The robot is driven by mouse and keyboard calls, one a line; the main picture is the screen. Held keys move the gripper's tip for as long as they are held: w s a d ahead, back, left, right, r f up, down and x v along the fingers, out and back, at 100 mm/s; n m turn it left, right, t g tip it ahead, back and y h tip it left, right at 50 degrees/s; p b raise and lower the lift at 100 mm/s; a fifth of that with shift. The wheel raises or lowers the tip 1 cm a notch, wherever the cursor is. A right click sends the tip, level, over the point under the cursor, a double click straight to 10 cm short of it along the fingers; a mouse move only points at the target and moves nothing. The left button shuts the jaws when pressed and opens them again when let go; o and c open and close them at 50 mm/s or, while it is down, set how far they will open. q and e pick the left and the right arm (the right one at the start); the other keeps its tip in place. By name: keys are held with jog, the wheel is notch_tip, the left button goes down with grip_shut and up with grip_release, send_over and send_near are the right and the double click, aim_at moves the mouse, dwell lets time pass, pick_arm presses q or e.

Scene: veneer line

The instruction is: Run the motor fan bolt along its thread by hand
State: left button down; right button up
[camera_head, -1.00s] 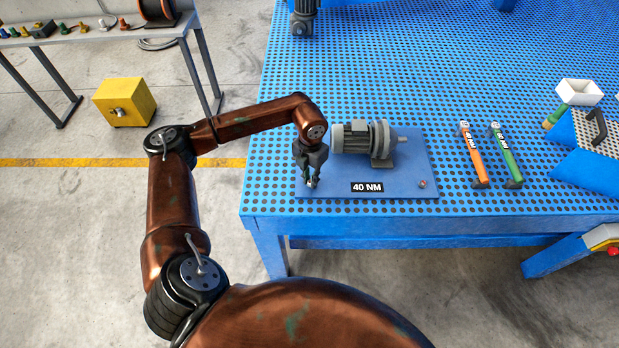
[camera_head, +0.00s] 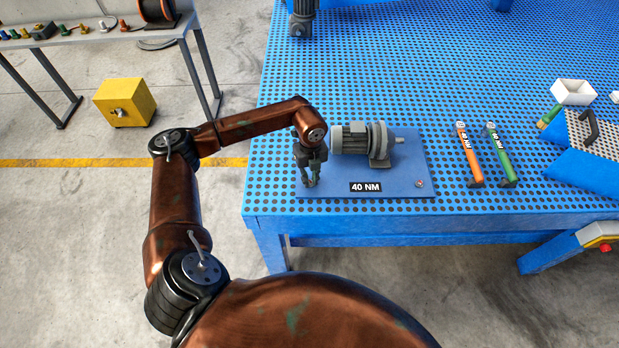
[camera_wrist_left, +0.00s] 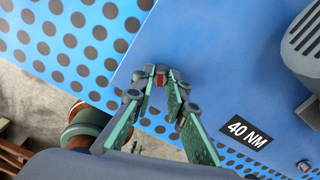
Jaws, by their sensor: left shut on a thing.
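The grey motor (camera_head: 358,140) lies on a blue plate (camera_head: 400,168) marked 40 NM, on the perforated blue table. My left gripper (camera_head: 310,184) points down at the plate's near left corner, left of the label. In the left wrist view its fingers (camera_wrist_left: 163,78) are shut on a small bolt with a reddish head (camera_wrist_left: 161,76), which I take as the motor fan bolt. Its shank and any hole under it are hidden. A second bolt (camera_head: 419,183) stands at the plate's near right corner and also shows in the left wrist view (camera_wrist_left: 303,165). My right gripper is out of view.
An orange-handled tool (camera_head: 469,157) and a green-handled tool (camera_head: 500,157) lie right of the plate. A white box (camera_head: 573,92) and a blue case are farther right. The motor stands close to the right of my left gripper. Bare table lies behind the plate.

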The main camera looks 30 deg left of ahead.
aim_at(310, 182)
pick_arm(q)
jog(key=n+p, duration=0.1)
jog(key=n, duration=0.3)
jog(key=shift+r+n+p, duration=0.1)
jog(key=shift+n+p, duration=0.8)
jog(key=shift+n, duration=1.3)
jog(key=c, duration=1.9)
grip_release()
notch_tip(310, 182, up, 12)
